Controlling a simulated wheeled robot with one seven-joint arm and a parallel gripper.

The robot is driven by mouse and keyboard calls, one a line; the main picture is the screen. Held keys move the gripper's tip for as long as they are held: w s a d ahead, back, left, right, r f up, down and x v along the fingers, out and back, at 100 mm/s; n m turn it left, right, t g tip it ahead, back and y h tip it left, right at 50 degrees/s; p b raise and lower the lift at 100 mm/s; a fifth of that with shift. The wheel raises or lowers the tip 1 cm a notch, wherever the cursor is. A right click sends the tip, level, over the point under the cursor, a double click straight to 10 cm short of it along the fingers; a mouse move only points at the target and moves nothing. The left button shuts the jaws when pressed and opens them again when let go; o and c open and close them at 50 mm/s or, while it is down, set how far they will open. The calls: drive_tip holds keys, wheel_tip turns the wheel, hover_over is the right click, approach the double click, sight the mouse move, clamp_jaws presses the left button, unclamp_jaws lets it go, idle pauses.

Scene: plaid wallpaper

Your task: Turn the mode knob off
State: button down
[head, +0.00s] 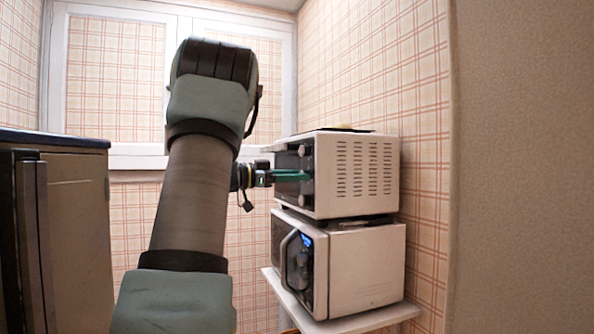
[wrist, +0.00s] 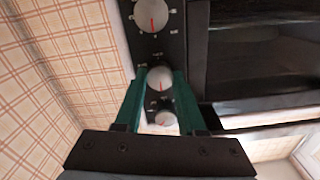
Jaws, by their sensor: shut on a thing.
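A white toaster oven (head: 362,176) with side vents stands on top of a microwave in the head view. In the wrist view its black control panel (wrist: 170,48) carries three round silver knobs with red pointer lines: a large knob (wrist: 151,14) at the top, a middle knob (wrist: 160,79) and a lower knob (wrist: 166,119). My gripper (wrist: 160,74) has its teal fingers shut on the middle knob, one on each side. In the head view my gripper (head: 306,176) reaches the oven's front from the left. The labels are too blurred to tell which knob is mode.
The microwave (head: 365,267) with a blue display sits below on a white stand (head: 345,325). A dark-topped cabinet (head: 80,235) stands at the left. The plaid wall (head: 365,70) is close behind the oven. The oven's dark door (wrist: 255,50) is beside the knobs in the wrist view.

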drive_tip(key=shift+f+n, duration=0.1)
drive_tip(key=shift+n, duration=0.2)
drive_tip(key=c, duration=0.5)
unclamp_jaws()
drive_tip(key=b+v, duration=0.4)
drive_tip(key=v, duration=0.6)
drive_tip(key=shift+a, duration=0.35)
